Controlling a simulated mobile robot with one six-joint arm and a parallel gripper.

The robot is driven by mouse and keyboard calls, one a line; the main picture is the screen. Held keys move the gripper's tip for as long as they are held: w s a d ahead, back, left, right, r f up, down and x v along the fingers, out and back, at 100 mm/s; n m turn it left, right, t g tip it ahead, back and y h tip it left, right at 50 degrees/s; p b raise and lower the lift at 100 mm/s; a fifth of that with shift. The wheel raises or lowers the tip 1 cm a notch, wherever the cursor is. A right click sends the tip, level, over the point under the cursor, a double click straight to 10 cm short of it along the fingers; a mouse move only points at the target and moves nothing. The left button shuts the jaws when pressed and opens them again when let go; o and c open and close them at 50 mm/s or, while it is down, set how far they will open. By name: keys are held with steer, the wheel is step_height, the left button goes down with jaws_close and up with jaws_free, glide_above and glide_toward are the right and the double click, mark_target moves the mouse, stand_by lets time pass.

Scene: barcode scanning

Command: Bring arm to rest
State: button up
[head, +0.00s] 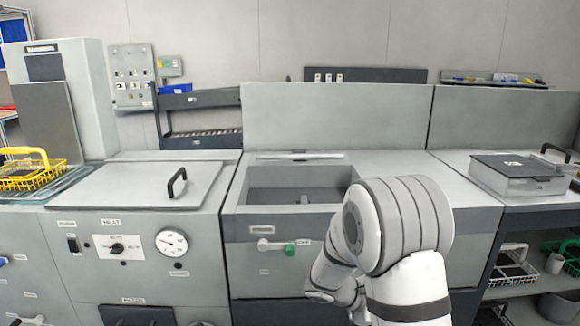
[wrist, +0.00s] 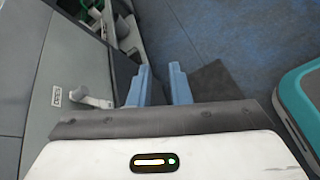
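My arm (head: 400,230) is folded in front of the counter, at the right of centre in the head view. My gripper itself is hidden behind the arm links there. In the wrist view my gripper (wrist: 160,68) shows two blue fingers with a gap between them and nothing held. It points past the front of a grey cabinet (wrist: 80,60), over the blue floor (wrist: 230,35). The fingers appear clear of the cabinet.
A counter with a sink basin (head: 300,185), a green-tipped valve (head: 289,249) and a gauge (head: 172,243) stands ahead. A yellow basket (head: 35,172) is at left, a lidded grey box (head: 518,175) at right.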

steer(key=s+a+r+m+y+p, duration=0.3)
steer(key=s+r+m+y+p, duration=0.1)
steer(key=r, duration=0.5)
steer(key=s+a+r+m+t+y+p, duration=0.1)
steer(key=s+a+r+m+y+p, duration=0.2)
steer(key=s+r+p, duration=0.3)
steer(key=s+a+r+m+t+y+p, duration=0.1)
steer(key=s+a+r+m+y+p, duration=0.3)
steer(key=s+r, duration=0.5)
step_height(320, 180, up, 3)
steer(key=shift+s+m+y+p, duration=0.35)
steer(key=shift+m+y+p, duration=0.35)
steer(key=shift+y+p, duration=0.15)
steer(key=shift+a, duration=0.1)
